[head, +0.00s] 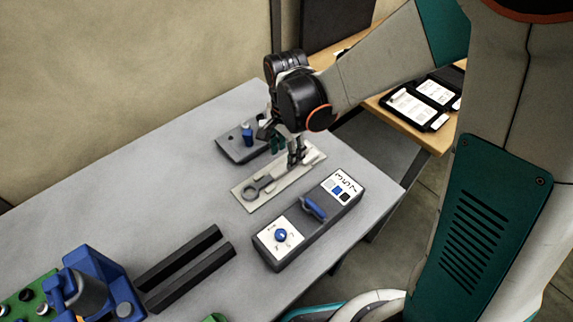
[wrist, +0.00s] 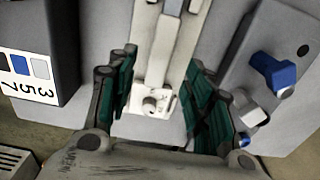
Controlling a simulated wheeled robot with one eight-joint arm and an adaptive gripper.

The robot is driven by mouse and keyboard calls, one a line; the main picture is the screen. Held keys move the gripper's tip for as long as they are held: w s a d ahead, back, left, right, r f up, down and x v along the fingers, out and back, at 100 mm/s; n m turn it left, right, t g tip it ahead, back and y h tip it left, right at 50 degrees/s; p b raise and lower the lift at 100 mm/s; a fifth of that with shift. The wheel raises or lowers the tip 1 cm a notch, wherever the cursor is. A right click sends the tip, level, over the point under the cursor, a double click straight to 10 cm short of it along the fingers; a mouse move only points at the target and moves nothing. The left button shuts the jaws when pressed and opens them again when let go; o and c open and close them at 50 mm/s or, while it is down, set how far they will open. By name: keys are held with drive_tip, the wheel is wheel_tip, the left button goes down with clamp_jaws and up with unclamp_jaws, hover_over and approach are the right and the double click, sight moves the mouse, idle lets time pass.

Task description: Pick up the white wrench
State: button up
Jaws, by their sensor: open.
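A wrench (head: 260,189) with a ring end lies on a pale flat board (head: 246,206) on the grey table; it looks grey rather than white in the head view. My gripper (head: 295,162) is over the far part of the board and hides some of what lies there. In the wrist view, my gripper (wrist: 160,75) is open, with its teal-padded fingers on either side of a grey bar (wrist: 155,62) and a white block with a round knob (wrist: 151,104). I cannot tell whether the fingers touch anything.
A dark box with a blue handle and numbers (head: 294,243) stands right of the board. A grey box with a blue knob (head: 233,150) stands behind it, close to my gripper. Black bars (head: 186,268) and a blue fixture (head: 95,275) are at front left. The table's left is clear.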

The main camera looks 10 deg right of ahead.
sight(280, 171)
wheel_tip(280, 171, down, 4)
drive_tip(key=shift+w+f+b, duration=0.1)
drive_tip(key=shift+f+b, duration=0.15)
drive_tip(key=shift+b, duration=0.8)
clamp_jaws()
drive_tip(key=shift+r, duration=0.15)
